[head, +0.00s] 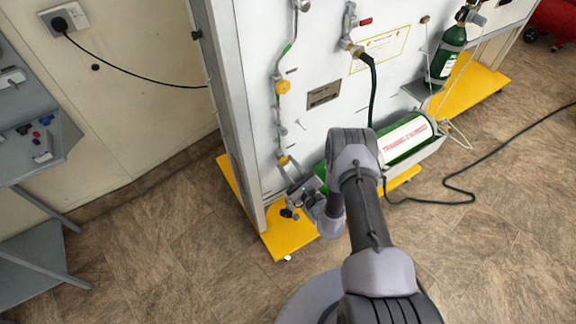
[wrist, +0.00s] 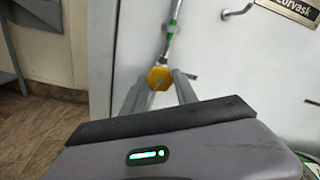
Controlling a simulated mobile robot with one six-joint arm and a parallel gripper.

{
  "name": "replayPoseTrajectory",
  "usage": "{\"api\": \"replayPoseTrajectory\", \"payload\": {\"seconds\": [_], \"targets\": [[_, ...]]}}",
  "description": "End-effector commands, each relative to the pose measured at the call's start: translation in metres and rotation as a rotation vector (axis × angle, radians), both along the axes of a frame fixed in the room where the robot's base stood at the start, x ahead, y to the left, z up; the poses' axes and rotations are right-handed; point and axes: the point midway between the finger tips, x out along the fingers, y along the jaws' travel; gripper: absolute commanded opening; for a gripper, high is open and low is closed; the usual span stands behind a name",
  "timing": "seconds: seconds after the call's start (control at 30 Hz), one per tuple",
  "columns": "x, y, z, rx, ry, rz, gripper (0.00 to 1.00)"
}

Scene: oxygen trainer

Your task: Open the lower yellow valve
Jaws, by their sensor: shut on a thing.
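The lower yellow valve (head: 283,160) sits low on the thin pipe at the left side of the white panel. In the wrist view its yellow knob (wrist: 160,77) lies between the two grey fingers. My gripper (wrist: 160,86) is shut on it, one finger at each side. In the head view my gripper (head: 291,174) reaches the valve from below and partly hides it. The upper yellow valve (head: 283,86) is higher on the same pipe, clear of my gripper.
A green cylinder (head: 405,137) lies in a holder right of my arm, and another green cylinder (head: 447,54) stands farther right. A black hose (head: 372,95) hangs down the panel. A yellow base (head: 285,235) juts out below. A grey shelf unit (head: 30,150) stands left, with free floor between.

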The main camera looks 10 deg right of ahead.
Motion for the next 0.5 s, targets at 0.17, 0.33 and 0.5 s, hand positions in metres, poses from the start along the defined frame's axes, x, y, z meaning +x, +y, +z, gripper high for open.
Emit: {"api": "replayPoseTrajectory", "payload": {"seconds": [0.17, 0.33, 0.5], "targets": [[-0.0004, 0.0, -0.0005, -0.039, -0.012, 0.0, 0.0], [-0.0004, -0.0001, -0.0007, -0.054, -0.017, 0.0, 0.0], [-0.0005, -0.0001, -0.0007, -0.055, -0.016, -0.001, 0.0]]}}
